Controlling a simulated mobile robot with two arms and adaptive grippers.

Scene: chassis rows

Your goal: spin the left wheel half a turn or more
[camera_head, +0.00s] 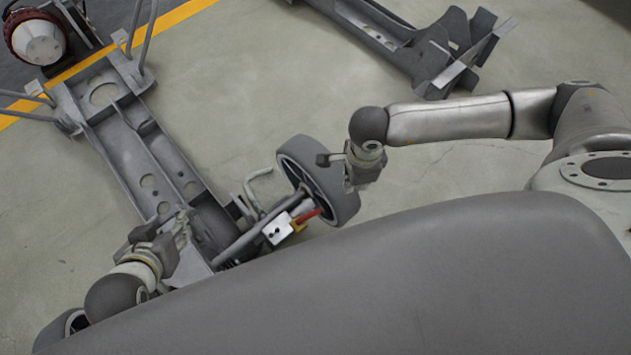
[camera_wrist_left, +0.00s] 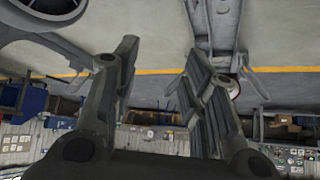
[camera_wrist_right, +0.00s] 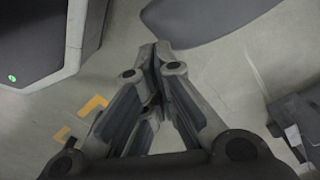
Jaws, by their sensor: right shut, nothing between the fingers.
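A dark-tyred wheel (camera_head: 66,330) shows at the lower left of the head view, mostly hidden behind my left arm and body. In the left wrist view, part of a wheel (camera_wrist_left: 45,12) shows at the top left. My left gripper (camera_head: 165,228) is open and empty over the chassis frame, apart from the wheel. A second wheel (camera_head: 346,200) stands on the axle's right end. My right gripper (camera_head: 327,159) is shut and empty at this wheel's upper side; I cannot tell whether it touches.
The grey chassis frame (camera_head: 137,150) runs from upper left to the axle. A white block (camera_head: 278,229) and red part (camera_head: 308,215) sit by the right wheel. Another chassis (camera_head: 400,55) lies at the back. Floor (camera_head: 245,110) between is clear.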

